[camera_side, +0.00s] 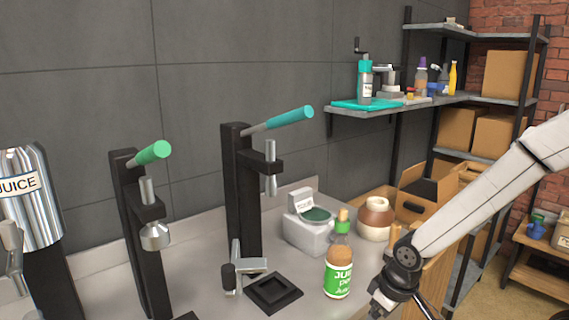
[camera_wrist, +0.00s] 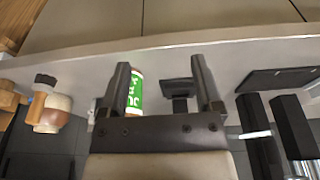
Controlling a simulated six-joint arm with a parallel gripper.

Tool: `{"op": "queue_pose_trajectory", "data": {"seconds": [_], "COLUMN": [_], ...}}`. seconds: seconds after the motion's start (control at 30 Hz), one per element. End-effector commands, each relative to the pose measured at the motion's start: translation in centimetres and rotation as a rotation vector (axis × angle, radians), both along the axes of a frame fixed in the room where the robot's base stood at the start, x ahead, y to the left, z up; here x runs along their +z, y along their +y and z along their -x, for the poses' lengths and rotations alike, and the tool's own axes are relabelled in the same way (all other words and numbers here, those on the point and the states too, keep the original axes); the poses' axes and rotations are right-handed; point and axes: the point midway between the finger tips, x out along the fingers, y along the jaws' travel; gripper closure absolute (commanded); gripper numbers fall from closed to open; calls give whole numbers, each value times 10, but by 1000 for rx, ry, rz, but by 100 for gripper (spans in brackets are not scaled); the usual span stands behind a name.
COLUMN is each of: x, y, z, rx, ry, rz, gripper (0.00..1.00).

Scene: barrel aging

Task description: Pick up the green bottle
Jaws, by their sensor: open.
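The green bottle (camera_side: 339,262) stands upright on the grey counter, with a green neck, a tan stopper and a green-and-white label. My gripper (camera_side: 402,304) is low at the right of the bottle in the side view, with a visible gap between them; its fingertips are partly cut off by the lower edge. In the wrist view my gripper (camera_wrist: 161,72) has its two fingers wide apart with nothing held. The bottle's label (camera_wrist: 135,97) shows there just inside the left finger, and part of the bottle is hidden behind the finger and gripper body.
A black lever press with a teal handle (camera_side: 290,118) stands left of the bottle, and one with a green handle (camera_side: 149,154) farther left. Behind the bottle are a scale (camera_side: 308,232) and a brown-and-white jar (camera_side: 375,219). A small black tray (camera_side: 272,292) lies at the front.

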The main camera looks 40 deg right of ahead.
Motion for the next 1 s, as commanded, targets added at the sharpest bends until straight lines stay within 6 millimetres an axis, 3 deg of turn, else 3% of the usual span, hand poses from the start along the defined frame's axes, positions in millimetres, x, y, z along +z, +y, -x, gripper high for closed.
{"op": "queue_pose_trajectory", "data": {"seconds": [0.17, 0.37, 0.57, 0.8, 0.9, 1.0], "x": [1, 6, 19, 38, 44, 48], "y": [-5, -34, -96, -193, -219, -232], "z": [-5, -31, -71, -112, -126, -139], "rx": [-19, -117, -294, -452, -430, -367], "ry": [-15, -86, -227, -464, -569, -663], "rz": [2, 14, 40, 90, 109, 118], "gripper": [17, 17, 17, 17, 17, 17]}}
